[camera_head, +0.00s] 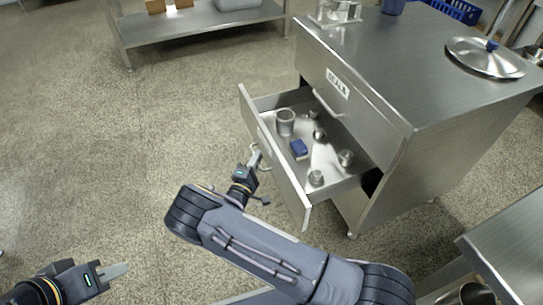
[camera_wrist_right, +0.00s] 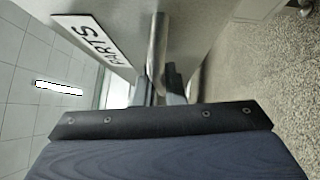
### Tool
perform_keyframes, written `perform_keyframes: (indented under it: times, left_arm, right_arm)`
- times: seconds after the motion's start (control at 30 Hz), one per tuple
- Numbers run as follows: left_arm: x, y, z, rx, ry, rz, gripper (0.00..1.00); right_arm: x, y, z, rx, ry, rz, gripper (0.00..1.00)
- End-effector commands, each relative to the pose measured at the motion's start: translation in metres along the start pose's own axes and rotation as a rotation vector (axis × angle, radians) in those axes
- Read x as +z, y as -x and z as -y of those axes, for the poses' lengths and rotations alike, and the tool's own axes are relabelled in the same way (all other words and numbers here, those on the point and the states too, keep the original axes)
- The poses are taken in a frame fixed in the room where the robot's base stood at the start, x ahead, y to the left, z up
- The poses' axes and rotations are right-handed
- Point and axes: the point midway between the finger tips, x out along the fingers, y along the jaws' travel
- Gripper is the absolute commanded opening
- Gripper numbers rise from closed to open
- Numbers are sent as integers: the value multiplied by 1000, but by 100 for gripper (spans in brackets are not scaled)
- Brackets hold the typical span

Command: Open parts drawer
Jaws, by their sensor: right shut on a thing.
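The parts drawer (camera_head: 290,186) is the lower drawer of a steel cabinet and is pulled well out, with its contents showing in the head view. Its white PARTS label (camera_wrist_right: 97,42) shows in the right wrist view. My right gripper (camera_head: 257,157) is at the front of this drawer, shut on its bar handle (camera_wrist_right: 157,48). In the right wrist view the handle runs between the two fingers (camera_wrist_right: 157,85). My left gripper (camera_head: 113,272) is low at the left, over the floor and away from the cabinet; its finger gap is not clear.
Inside the drawer are a metal cup (camera_head: 285,122), a blue block (camera_head: 299,149) and several small metal parts. The upper labelled drawer (camera_head: 345,95) is closed. Floor (camera_head: 130,160) left of the drawer is clear.

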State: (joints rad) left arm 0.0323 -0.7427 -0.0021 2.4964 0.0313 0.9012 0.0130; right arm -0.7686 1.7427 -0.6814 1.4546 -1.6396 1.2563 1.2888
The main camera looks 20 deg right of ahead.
Motion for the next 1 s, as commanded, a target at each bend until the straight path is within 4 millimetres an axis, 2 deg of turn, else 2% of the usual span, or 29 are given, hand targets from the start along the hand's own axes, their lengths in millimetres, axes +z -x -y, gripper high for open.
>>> perform_keyframes:
  times: [0.2, 0.63, 0.67, 0.73, 1.0]
  left_arm:
    - [2, -4, 2, 0, 0, 0, 25]
    - [2, -4, 2, 0, 0, 0, 25]
    - [2, -4, 2, 0, 0, 0, 25]
    - [2, -4, 2, 0, 0, 0, 25]
    - [2, -4, 2, 0, 0, 0, 25]
  right_arm:
    - [-11, 12, -2, -2, 0, 2, 0]
    - [-13, 14, -2, -3, 1, 2, 0]
    - [-13, 14, -2, -3, 1, 2, 11]
    - [-13, 14, -2, -3, 1, 2, 19]
    - [-14, 15, -3, -1, 0, 1, 19]
